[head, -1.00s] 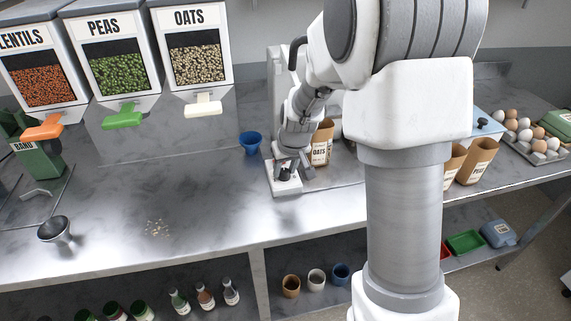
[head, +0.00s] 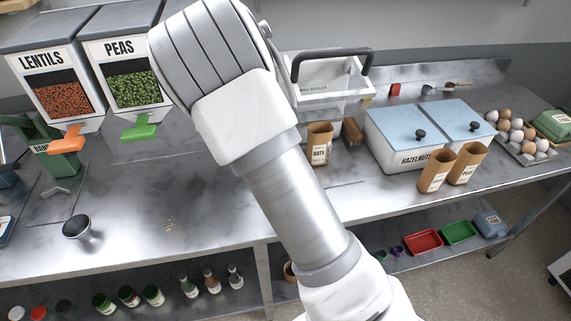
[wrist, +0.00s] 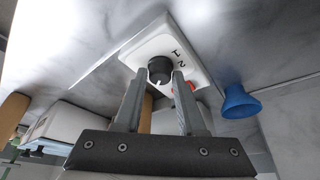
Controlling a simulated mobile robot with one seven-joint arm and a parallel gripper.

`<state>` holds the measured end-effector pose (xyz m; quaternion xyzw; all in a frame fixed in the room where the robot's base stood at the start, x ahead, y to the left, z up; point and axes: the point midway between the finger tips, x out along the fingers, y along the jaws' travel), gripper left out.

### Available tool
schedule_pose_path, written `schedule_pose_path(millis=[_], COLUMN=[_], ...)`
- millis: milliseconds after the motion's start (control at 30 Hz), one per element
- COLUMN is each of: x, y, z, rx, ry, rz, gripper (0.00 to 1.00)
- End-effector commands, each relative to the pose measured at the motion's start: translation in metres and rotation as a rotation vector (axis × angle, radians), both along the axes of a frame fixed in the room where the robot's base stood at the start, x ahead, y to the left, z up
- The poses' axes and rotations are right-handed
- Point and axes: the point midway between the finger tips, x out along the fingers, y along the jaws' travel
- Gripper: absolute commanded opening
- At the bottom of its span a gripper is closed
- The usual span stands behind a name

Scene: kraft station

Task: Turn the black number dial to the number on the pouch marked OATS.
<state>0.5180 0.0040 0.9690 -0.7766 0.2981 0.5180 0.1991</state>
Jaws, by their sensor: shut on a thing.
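The black number dial (wrist: 160,70) sits on a white panel (wrist: 158,45) in the wrist view. The digits 1 and 2 show beside it, with a short white mark on its lower side. My gripper (wrist: 159,76) is shut on the dial, one grey finger on each side. In the head view my arm hides both dial and gripper. The brown pouch marked OATS (head: 319,146) stands upright on the counter, just right of my arm; its number is too small to read.
A white machine with a dark handle (head: 330,70) stands behind the OATS pouch. Bins (head: 403,150) and two brown pouches (head: 437,172) are to the right. A blue funnel (wrist: 240,102) is near the panel in the wrist view. Dispensers (head: 60,80) stand at the left.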

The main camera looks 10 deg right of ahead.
Motion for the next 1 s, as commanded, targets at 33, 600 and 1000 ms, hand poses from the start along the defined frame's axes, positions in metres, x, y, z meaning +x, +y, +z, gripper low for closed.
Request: schedule_pose_path(millis=[33,600,1000], x=[0.0001,-0.0001,-0.0001], y=[0.0007,0.0009,0.0007], z=[0.0014,-0.0012,-0.0010], rx=[-0.002,0.001,0.000], ry=[0.001,0.002,0.002], rz=[-0.018,-0.098,-0.096], gripper=[0.00,0.00,0.69])
